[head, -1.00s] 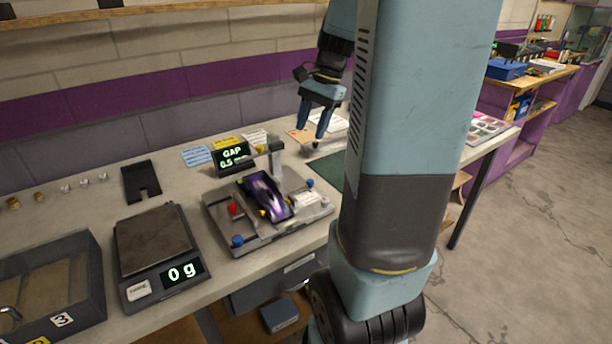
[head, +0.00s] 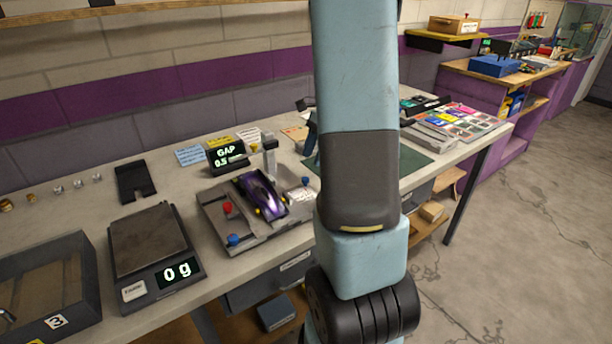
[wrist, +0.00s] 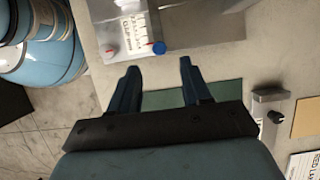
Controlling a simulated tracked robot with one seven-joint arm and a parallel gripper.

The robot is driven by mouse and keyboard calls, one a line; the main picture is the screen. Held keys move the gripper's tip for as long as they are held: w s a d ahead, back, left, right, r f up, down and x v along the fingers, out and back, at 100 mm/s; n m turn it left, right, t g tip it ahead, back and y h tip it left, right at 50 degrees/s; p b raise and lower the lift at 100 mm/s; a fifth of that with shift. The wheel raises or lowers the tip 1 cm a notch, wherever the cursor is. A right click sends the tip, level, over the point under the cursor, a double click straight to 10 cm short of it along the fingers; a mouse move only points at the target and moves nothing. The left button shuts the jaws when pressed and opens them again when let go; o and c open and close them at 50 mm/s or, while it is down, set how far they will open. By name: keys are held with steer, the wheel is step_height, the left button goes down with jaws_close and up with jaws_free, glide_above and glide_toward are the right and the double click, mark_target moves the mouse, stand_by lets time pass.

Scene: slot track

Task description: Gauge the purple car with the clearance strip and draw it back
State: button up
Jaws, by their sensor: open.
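The purple car (head: 262,194) sits on the grey gauge fixture (head: 215,200), below a small upright post (head: 270,158). A display (head: 228,156) behind it reads GAP 0.5. A white printed piece (head: 302,196) lies at the fixture's right end. It also shows in the wrist view (wrist: 132,28), beside a blue knob (wrist: 159,47); I cannot tell whether it is the clearance strip. My gripper (wrist: 158,72) is open and empty, its fingertips just short of the fixture's edge in the wrist view. In the head view my arm hides most of it. The car is not clearly visible in the wrist view.
A scale (head: 150,242) reading 0 g and a grey bin (head: 85,275) stand left of the fixture. A black notched plate (head: 135,182) lies behind the scale. A green mat (head: 408,165) lies to the right, with trays of cards (head: 465,118) beyond.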

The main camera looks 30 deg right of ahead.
mark_target(305, 178)
steer(key=x, duration=0.7)
steer(key=shift+f, duration=0.15)
steer(key=shift+c, duration=0.5)
jaws_close()
